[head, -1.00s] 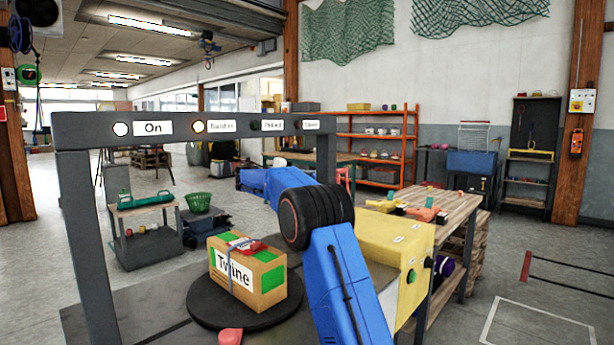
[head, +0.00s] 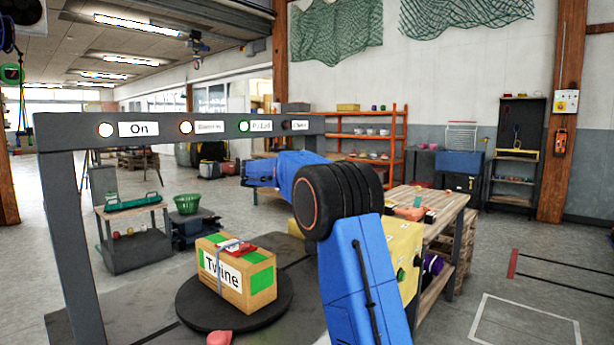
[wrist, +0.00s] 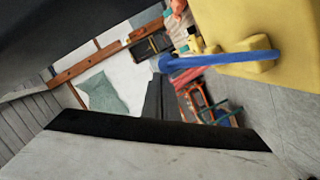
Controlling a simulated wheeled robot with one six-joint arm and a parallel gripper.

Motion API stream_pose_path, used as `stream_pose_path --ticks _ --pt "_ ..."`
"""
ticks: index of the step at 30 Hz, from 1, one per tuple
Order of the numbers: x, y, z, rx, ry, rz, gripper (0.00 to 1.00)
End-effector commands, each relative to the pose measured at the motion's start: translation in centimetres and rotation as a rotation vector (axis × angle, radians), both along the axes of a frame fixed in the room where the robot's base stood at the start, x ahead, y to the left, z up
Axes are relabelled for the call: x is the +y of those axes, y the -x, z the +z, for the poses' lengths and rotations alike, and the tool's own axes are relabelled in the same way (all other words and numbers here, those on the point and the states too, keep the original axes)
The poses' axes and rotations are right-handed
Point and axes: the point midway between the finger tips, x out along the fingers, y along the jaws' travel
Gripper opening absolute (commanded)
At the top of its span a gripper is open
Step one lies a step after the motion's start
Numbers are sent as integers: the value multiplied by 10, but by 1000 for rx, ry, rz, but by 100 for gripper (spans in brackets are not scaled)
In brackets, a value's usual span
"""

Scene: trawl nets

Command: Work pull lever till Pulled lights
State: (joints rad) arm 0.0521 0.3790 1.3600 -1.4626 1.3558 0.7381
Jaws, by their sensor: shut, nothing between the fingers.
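The dark overhead bar (head: 75,128) carries a row of labelled lamps. The On lamp (head: 106,130) and the lamp beside it (head: 186,127) glow pale. The Pulled lamp (head: 244,126) glows green. The last lamp (head: 286,126) is dark. A twine box (head: 262,283) stands on a round dark turntable (head: 207,325). My gripper (head: 247,173) is small at the far end of my blue arm, shut and empty, beyond the box. No pull lever can be made out for certain; a blue bar (wrist: 215,61) by a yellow housing (wrist: 289,42) shows in the wrist view.
The yellow housing (head: 401,240) stands right of the turntable, partly behind my arm. A wooden workbench (head: 445,212) is behind it. A cart (head: 130,250) and a green basket (head: 187,203) are at the left. Open floor lies at the right.

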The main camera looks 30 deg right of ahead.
Motion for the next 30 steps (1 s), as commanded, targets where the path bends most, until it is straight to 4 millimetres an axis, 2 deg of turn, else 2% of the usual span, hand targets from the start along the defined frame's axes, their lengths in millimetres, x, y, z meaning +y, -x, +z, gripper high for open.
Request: stream_pose_path --ticks 9,30 --pt "-8 19 -5 1 1 0 0" --pt "-9 23 -3 1 2 0 0"
